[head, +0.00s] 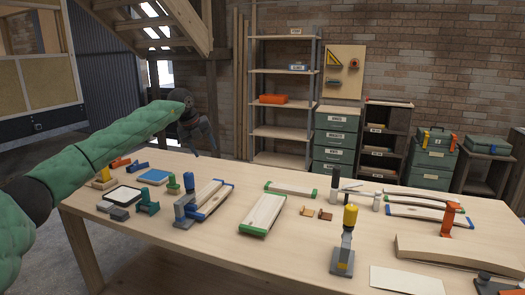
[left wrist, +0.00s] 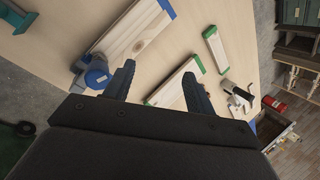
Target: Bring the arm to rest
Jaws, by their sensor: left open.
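My left arm (head: 120,137), in a quilted green sleeve, reaches in from the left of the head view. Its dark left gripper (head: 205,150) hangs above the far left edge of the workbench (head: 300,234), apart from the things on it. In the left wrist view the two dark fingers (left wrist: 160,86) stand wide apart with nothing held between them. Beyond them lie a board with blue ends (left wrist: 130,36) and a board with green ends (left wrist: 172,83). My right gripper shows in neither view.
The bench holds a grey and blue clamp (head: 183,211), a green-ended board (head: 263,214), a yellow-topped tool (head: 347,240), an orange clamp (head: 450,220) and a curved plank (head: 460,252). Shelves (head: 284,103) and green drawers (head: 335,145) stand behind. The air above the bench is clear.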

